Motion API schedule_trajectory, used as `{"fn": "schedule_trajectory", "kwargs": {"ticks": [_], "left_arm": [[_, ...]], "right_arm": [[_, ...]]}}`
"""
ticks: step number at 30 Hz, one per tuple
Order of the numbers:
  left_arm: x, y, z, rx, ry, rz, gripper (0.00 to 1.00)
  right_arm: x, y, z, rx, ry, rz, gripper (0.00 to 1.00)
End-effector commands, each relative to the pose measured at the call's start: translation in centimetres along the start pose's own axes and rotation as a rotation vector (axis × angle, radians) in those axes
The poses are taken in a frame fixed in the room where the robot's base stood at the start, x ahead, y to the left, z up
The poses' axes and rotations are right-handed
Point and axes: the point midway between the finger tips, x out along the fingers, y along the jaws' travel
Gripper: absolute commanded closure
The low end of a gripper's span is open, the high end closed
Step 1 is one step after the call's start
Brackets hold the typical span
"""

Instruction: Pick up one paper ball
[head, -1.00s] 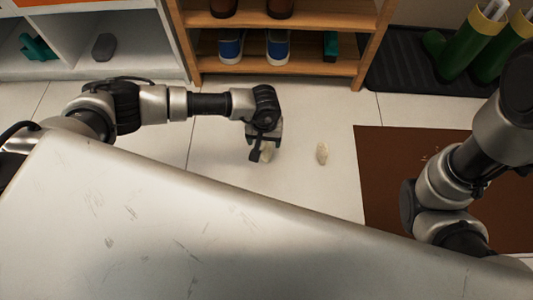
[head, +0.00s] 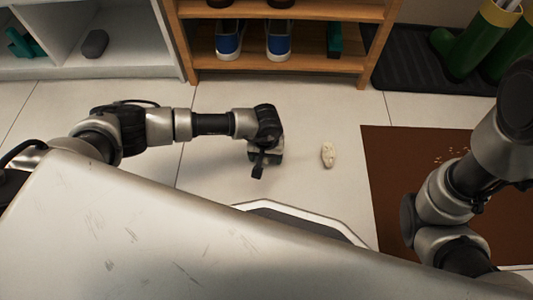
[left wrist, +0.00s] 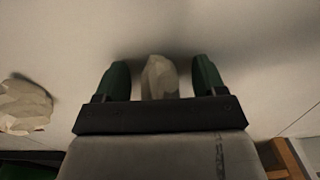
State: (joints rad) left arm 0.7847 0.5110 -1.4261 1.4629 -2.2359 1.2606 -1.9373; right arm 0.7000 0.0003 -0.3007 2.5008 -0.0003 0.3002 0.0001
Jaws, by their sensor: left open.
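One crumpled, cream paper ball (head: 328,155) lies on the pale floor to the right of my left gripper (head: 258,170). In the left wrist view my left gripper (left wrist: 160,80) is open, with two dark green fingers. A second paper ball (left wrist: 160,78) shows between these fingers, with small gaps on both sides. This second ball is hidden behind the gripper in the head view. Another paper ball (left wrist: 24,106) shows at the left edge of the left wrist view, clear of the fingers. My right arm shows at the right, but its gripper is not visible.
A wooden shoe rack (head: 290,63) with blue shoes (head: 229,40) stands at the back. A white cubby unit (head: 140,70) is to its left. A brown mat (head: 400,170) lies right, and green boots (head: 470,45) stand on a dark tray. The floor around the ball is clear.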

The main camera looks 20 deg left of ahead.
Motion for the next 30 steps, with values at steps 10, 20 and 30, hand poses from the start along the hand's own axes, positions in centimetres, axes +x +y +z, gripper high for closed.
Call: {"fn": "schedule_trajectory", "kwargs": {"ticks": [10,20,30], "left_arm": [[-0.2,0.0,0.0,0.000,0.000,0.000,0.60],[-0.1,0.0,0.0,0.000,0.000,0.000,0.83],[-1.4,0.0,0.0,0.001,0.001,0.000,0.83]], "right_arm": [[0.1,0.0,0.1,0.000,0.000,0.000,0.57],[0.1,0.0,0.1,0.000,0.000,0.000,0.57],[1.2,0.3,0.5,-0.001,-0.001,0.000,0.57]]}}
